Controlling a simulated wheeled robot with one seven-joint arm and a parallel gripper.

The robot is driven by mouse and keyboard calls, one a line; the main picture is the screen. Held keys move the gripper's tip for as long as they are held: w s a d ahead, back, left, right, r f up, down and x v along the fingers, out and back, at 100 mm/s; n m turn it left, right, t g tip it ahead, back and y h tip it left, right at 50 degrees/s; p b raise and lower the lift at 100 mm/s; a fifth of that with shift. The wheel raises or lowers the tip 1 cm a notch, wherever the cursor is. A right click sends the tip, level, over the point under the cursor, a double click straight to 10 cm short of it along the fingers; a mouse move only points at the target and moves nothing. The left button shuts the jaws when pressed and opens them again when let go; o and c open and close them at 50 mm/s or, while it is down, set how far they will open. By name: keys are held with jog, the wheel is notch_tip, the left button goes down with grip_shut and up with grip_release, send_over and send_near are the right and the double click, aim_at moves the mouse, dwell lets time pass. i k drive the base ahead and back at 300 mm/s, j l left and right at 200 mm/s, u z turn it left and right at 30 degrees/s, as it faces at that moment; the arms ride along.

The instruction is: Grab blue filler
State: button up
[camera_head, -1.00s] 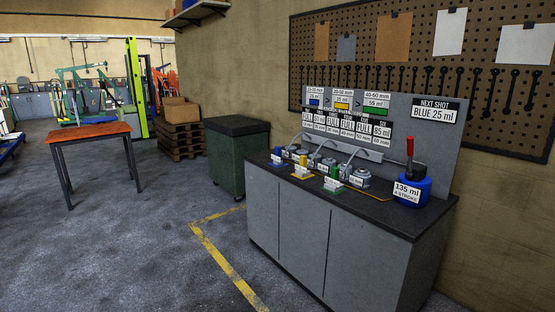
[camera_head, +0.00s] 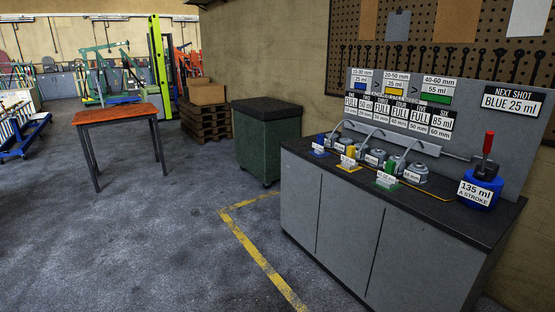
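The blue filler (camera_head: 320,142) is a small upright blue piece with a white label on a blue base. It stands at the far left end of the dark bench top (camera_head: 455,212). A yellow filler (camera_head: 350,156) and a green filler (camera_head: 389,170) stand to its right in the same row. Several grey jack parts (camera_head: 375,157) sit behind them. A sign (camera_head: 514,101) on the back panel reads BLUE 25 ml. My gripper is not in view.
A blue pump (camera_head: 481,192) with a red handle, marked 135 ml a stroke, stands at the bench's right end. A green cabinet (camera_head: 266,145) stands left of the bench. An orange-topped table (camera_head: 115,114) is farther left. The floor before the bench is clear, with a yellow line (camera_head: 262,262).

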aim_at(318, 147)
jog(key=i+j+u, duration=0.25)
jog(key=i, duration=0.7)
jog(key=i+u, duration=0.25)
jog(key=i, duration=0.7)
jog(key=i+z, duration=0.2)
jog(key=i, duration=0.25)
jog(key=i+j+z, duration=0.1)
jog(key=i+z, duration=0.15)
jog(key=i, duration=0.2)
jog(key=i+j+z, duration=0.2)
jog(key=i, duration=0.25)
jog(key=i+j+z, duration=0.25)
jog(key=i, duration=0.2)
jog(key=i+z, duration=0.25)
jog(key=i, duration=0.4)
